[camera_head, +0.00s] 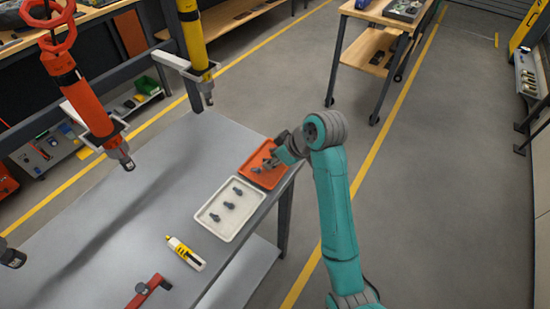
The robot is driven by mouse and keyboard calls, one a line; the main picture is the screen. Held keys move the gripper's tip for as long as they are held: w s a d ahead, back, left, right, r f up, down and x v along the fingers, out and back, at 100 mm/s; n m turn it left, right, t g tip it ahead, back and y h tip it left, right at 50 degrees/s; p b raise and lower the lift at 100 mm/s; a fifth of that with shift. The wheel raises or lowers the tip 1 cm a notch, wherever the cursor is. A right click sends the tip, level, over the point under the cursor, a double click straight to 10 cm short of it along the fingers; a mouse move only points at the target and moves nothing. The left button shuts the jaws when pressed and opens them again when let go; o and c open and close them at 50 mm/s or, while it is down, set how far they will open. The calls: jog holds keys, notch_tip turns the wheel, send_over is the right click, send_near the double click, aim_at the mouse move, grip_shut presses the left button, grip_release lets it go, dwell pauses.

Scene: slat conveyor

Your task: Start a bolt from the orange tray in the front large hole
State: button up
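The orange tray (259,178) sits at the table's right corner, with dark bolts (269,164) in it, partly hidden by my arm. My gripper (274,154) is over this tray, small and dark, with its fingers close to the bolts. I cannot tell whether it is open, shut, or holding a bolt. A white tray (216,228) next to it, nearer the front, holds dark bolts (231,206). The front large hole cannot be made out in this view.
The grey table (150,210) is mostly clear. A yellow-and-white tool (185,253) and a red clamp-like piece (148,290) lie near its front. A red tool (85,100) and a yellow tool (196,50) hang over the table's left and back. A wheeled cart (375,15) stands behind.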

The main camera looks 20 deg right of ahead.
grip_shut()
jog(key=shift+r, duration=2.55)
jog(key=shift+d, duration=0.1)
